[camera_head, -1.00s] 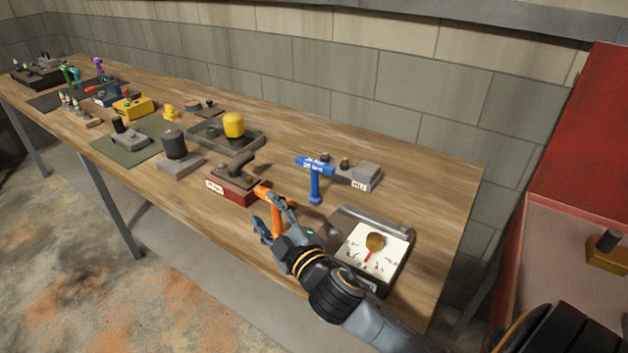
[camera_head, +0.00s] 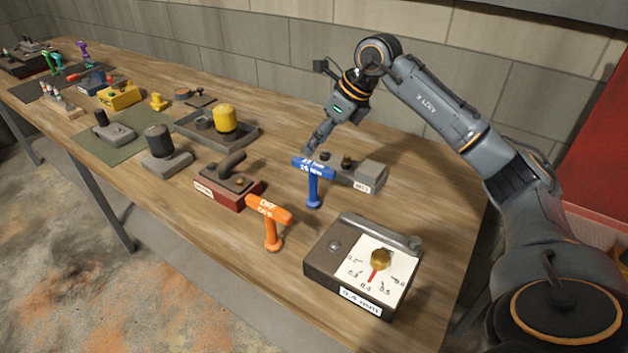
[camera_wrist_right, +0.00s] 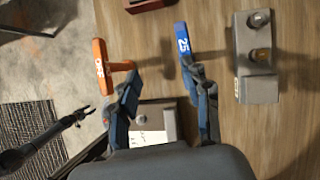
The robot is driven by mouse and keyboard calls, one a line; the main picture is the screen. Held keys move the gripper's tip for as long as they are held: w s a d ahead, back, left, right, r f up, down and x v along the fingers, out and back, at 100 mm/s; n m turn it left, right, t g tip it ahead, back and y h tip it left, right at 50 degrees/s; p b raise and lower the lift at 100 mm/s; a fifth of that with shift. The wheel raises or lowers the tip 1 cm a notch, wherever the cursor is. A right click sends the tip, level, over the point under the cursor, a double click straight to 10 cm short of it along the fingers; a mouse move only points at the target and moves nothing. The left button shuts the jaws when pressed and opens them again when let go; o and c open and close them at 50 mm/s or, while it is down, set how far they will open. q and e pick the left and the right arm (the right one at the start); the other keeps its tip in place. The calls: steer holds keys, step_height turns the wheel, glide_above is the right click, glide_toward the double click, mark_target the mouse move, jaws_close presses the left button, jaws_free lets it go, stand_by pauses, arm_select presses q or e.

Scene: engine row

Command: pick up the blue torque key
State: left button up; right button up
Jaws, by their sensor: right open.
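The blue torque key (camera_head: 314,182) stands upright on the bench, with a T-shaped handle lettered in white. In the right wrist view its blue handle (camera_wrist_right: 182,42) lies just beyond the right-hand finger. My right gripper (camera_head: 316,143) is open and empty, pointing down just above and behind the key in the head view. Its two fingers (camera_wrist_right: 164,82) are spread apart in the wrist view, with bare wood between them. I cannot tell whether a finger touches the key. My left gripper (camera_wrist_right: 84,112) shows small at the left of the wrist view, its jaw state unclear.
An orange key (camera_head: 270,228) stands front left of the blue one. A dial box (camera_head: 322,262) is at front right. A grey block (camera_head: 370,177) sits close behind the key. A red-based tool (camera_head: 228,190) is to the left. Bare wood separates these.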

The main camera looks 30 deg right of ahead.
steer(key=h, duration=0.2)
glide_toward(316, 164)
steer(key=shift+g, duration=0.3)
steer(key=p+x, duration=0.2)
steer(key=x, duration=0.4)
steer(key=shift+d+f, duration=0.1)
steer(key=shift+d, duration=0.1)
steer(key=p+x, duration=0.1)
steer(key=x, duration=0.2)
steer(key=p+x, duration=0.1)
steer(key=x, duration=0.1)
steer(key=shift+w+a+f+p, duration=0.1)
steer(key=shift+w+a+p, duration=0.15)
steer(key=shift+a+p, duration=0.15)
steer(key=shift+f, duration=0.15)
jaws_close()
